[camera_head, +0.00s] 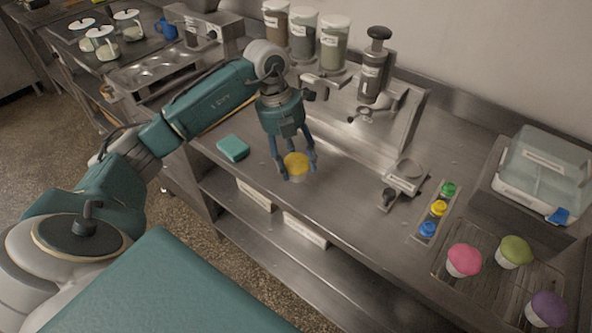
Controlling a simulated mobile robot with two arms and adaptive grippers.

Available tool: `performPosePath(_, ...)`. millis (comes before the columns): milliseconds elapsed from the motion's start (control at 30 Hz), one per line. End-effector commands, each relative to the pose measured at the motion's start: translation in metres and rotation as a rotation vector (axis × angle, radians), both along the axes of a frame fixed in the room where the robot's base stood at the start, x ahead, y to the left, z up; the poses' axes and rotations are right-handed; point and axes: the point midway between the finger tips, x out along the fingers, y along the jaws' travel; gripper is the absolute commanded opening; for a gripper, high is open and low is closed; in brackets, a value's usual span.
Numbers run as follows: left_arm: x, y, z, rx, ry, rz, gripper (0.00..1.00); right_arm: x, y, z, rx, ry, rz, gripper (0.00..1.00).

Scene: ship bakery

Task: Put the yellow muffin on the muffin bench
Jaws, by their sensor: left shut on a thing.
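The yellow muffin (297,163) has a yellow top and a pale cup. It is between the fingers of my left gripper (297,172), which is shut on it. The gripper points down at the front part of the steel bench (330,205). I cannot tell whether the muffin touches the bench top or hangs just above it. Pink (464,259), green (514,251) and purple (547,308) muffins stand on a slatted rack (484,290) at the lower right. No label shows which surface is the muffin bench. My right gripper is not in view.
A teal sponge (233,148) lies left of the gripper. Filled dispensers (333,45) and a press-like device (372,75) stand behind it. A small scale-like device (404,178), several coloured caps (438,208) and a clear-lidded box (545,170) are to the right. The front bench middle is clear.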

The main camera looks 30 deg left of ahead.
Motion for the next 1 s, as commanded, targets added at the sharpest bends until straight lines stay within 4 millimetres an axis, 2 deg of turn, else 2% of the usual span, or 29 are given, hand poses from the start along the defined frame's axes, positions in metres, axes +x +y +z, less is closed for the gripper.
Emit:
performPosePath(233, -0.001, 0.0, -0.018, -0.001, 0.002, -0.001, 0.38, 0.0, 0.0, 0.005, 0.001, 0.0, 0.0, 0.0)
performPosePath(433, -0.001, -0.001, -0.045, -0.001, 0.003, -0.002, 0.38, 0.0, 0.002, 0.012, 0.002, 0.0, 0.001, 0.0)
performPosePath(800, 0.0, 0.0, -0.052, 0.0, -0.002, -0.002, 0.38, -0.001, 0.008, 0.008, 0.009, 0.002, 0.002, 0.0)
performPosePath(833, 0.0, 0.0, -0.052, 0.0, -0.002, -0.002, 0.54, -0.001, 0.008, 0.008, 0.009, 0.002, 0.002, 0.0)
performPosePath(900, 0.0, 0.0, -0.051, 0.0, -0.002, -0.002, 0.68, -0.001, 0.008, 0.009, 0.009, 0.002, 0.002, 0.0)
performPosePath(933, 0.0, 0.0, -0.051, 0.0, -0.002, -0.002, 0.71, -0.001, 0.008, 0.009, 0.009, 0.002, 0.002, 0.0)
performPosePath(1000, 0.0, 0.0, -0.051, 0.0, -0.002, -0.002, 0.71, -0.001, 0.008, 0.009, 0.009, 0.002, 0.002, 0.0)
